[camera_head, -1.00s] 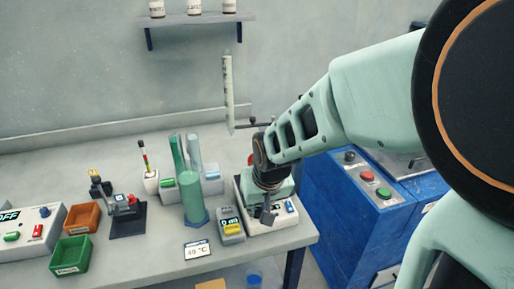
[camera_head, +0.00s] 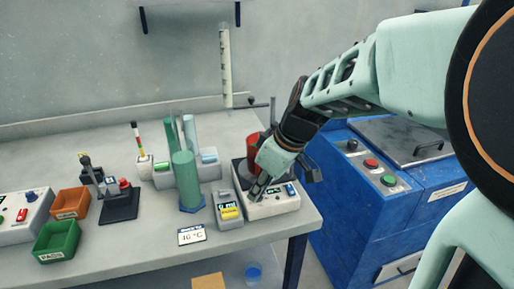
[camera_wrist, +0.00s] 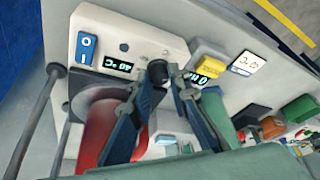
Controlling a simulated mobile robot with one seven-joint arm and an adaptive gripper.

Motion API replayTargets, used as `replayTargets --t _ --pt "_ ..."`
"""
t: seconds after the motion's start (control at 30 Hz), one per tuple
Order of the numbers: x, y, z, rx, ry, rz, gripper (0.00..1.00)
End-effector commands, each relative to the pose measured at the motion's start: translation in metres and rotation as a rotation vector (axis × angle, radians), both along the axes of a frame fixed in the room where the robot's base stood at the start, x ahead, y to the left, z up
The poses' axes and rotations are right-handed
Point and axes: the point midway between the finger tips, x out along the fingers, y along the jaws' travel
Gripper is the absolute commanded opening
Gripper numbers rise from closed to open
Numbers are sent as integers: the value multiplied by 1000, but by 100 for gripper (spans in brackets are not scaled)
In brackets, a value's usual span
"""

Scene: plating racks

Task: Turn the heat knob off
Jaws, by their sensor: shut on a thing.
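The heater is a white box (camera_head: 280,207) at the table's front right corner, with a green display (camera_head: 273,191) and a blue switch (camera_head: 290,190). In the wrist view its panel (camera_wrist: 106,36) appears upside down, with the lit display (camera_wrist: 117,65) beside the knob. My gripper (camera_head: 257,193) is at the left part of this panel. In the wrist view my fingers (camera_wrist: 159,74) are shut on the dark round knob (camera_wrist: 157,69). The gripper hides most of the knob in the head view. A red vessel (camera_head: 252,147) stands on the heater behind my gripper.
A grey meter with a yellow part (camera_head: 230,213) stands close left of the heater. A green cylinder (camera_head: 187,182) and a temperature card (camera_head: 192,235) are farther left. A thin stand rod (camera_head: 272,115) rises behind. A blue machine (camera_head: 350,205) is at the right.

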Motion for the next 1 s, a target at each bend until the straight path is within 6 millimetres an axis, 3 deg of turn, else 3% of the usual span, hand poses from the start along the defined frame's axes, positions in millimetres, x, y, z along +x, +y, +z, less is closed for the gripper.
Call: replayTargets --t 0.3,0.77,0.8,0.87,1.0 --pt "0 -1 -1 -2 1 97 0" --pt "0 -2 0 -3 1 110 0" --pt "0 -2 0 -3 1 110 19" --pt "0 -2 0 -3 1 110 24" --pt "0 -1 0 -2 1 109 24"
